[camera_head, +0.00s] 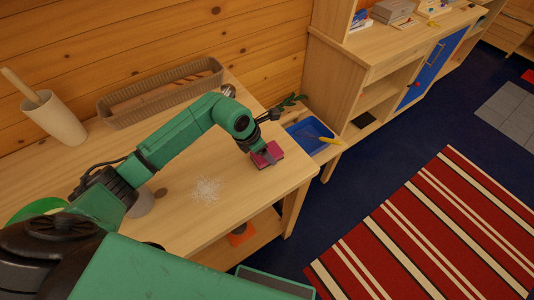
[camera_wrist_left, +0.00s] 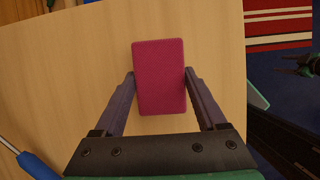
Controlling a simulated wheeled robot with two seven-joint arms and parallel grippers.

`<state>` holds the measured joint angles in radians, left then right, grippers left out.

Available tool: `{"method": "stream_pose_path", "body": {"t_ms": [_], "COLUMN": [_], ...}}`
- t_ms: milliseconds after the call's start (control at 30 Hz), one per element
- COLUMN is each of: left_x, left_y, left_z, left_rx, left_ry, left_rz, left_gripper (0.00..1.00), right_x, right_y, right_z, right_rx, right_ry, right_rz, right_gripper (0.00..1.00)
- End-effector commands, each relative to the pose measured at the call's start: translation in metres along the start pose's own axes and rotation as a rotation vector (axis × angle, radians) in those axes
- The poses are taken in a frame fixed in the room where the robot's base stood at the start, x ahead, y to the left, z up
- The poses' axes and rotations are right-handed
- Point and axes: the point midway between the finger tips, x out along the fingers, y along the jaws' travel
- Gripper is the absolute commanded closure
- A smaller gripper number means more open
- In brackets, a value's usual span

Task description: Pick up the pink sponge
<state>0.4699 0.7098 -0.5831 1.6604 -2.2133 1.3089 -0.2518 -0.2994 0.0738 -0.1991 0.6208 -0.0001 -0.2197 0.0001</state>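The pink sponge (camera_head: 268,154) is at the right end of the wooden table in the head view. It fills the middle of the left wrist view (camera_wrist_left: 160,75) as a dark pink rounded block. My left gripper (camera_head: 262,148) is right at it, with the green arm reaching in from the left. In the left wrist view its two fingers (camera_wrist_left: 160,82) lie along the sponge's two long sides, and the tips appear to touch it. Whether the sponge is clear of the tabletop cannot be told. My right gripper is not seen in the head view.
The wooden table (camera_head: 180,225) carries a white patch (camera_head: 207,190), a long woven basket (camera_head: 160,92) and a beige cup (camera_head: 55,118). A blue tray (camera_head: 308,136) with a yellow-handled tool lies beyond the sponge. A striped rug (camera_head: 430,230) covers the floor. A dark clawed shape (camera_wrist_left: 305,65) shows unclearly.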

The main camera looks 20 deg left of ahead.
Motion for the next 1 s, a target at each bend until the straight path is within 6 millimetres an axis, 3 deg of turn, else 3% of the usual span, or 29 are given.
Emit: {"method": "stream_pose_path", "body": {"t_ms": [267, 467, 567, 1000], "left_x": [-0.001, -0.015, -0.034, -0.157], "left_y": [0.000, 0.002, 0.002, 0.001], "left_z": [0.001, 0.007, 0.015, 0.066], "left_rx": [0.000, 0.001, 0.002, 0.002], "left_ry": [-0.001, -0.004, -0.006, -0.006], "left_rz": [0.001, 0.004, 0.005, 0.004], "left_gripper": [0.78, 0.78, 0.78, 0.78], "right_x": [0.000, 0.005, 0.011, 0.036], "right_y": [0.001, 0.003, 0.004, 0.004], "right_z": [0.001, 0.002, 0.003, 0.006], "right_rx": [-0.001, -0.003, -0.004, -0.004], "right_ry": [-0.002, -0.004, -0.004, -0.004], "right_rz": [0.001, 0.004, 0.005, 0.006], "right_gripper": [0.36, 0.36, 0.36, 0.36]}}
